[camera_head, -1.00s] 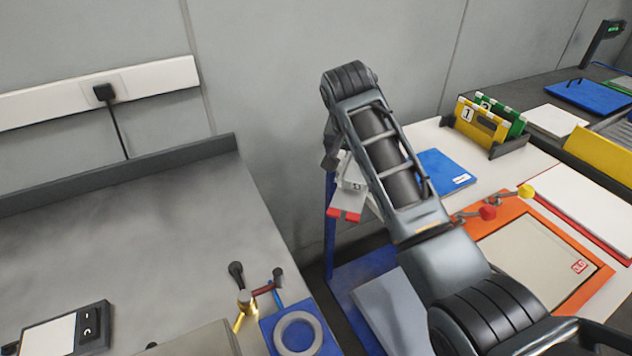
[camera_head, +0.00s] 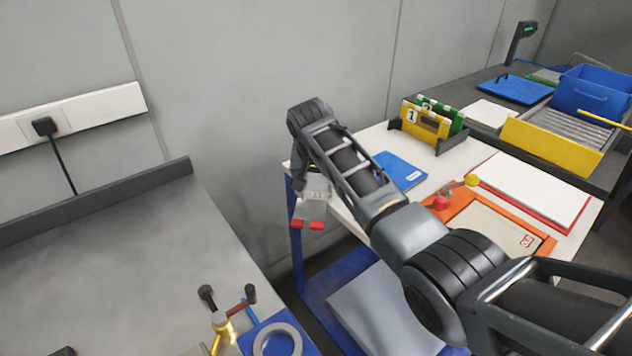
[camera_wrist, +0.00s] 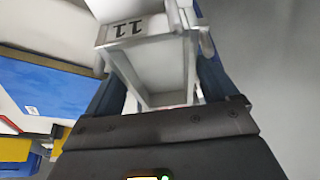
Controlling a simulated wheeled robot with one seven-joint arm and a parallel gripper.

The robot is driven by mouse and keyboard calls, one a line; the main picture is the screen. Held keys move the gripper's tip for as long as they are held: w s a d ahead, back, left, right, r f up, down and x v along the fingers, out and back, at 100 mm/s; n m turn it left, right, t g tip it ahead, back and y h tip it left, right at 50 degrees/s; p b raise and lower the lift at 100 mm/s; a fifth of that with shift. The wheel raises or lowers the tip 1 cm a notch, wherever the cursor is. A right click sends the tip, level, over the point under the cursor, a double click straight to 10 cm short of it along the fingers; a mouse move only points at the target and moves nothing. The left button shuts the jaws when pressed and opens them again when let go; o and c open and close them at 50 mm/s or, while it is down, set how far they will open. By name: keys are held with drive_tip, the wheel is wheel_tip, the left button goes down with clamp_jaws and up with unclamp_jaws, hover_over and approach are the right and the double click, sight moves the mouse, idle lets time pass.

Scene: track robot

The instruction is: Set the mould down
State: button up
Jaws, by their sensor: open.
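My gripper (camera_head: 312,205) is at the left end of the white table, near its corner. A pale grey piece with dark marks (camera_head: 316,189) shows by the gripper in the head view. The jaws are open. I cannot tell whether the fingers touch the thing or what is under it. My arm hides part of the table.
The white table (camera_head: 357,149) holds a blue pad (camera_head: 398,170), a rack of numbered yellow and green holders (camera_head: 425,124) and an orange-framed board (camera_head: 500,233). A blue-framed lower shelf (camera_head: 345,262) lies below. A mostly bare grey bench (camera_head: 110,250) stands left, across a gap.

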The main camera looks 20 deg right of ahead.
drive_tip(key=shift+c, duration=0.3)
drive_tip(key=c, duration=1)
drive_tip(key=shift+w+r, duration=0.1)
drive_tip(key=shift+c, duration=1.4)
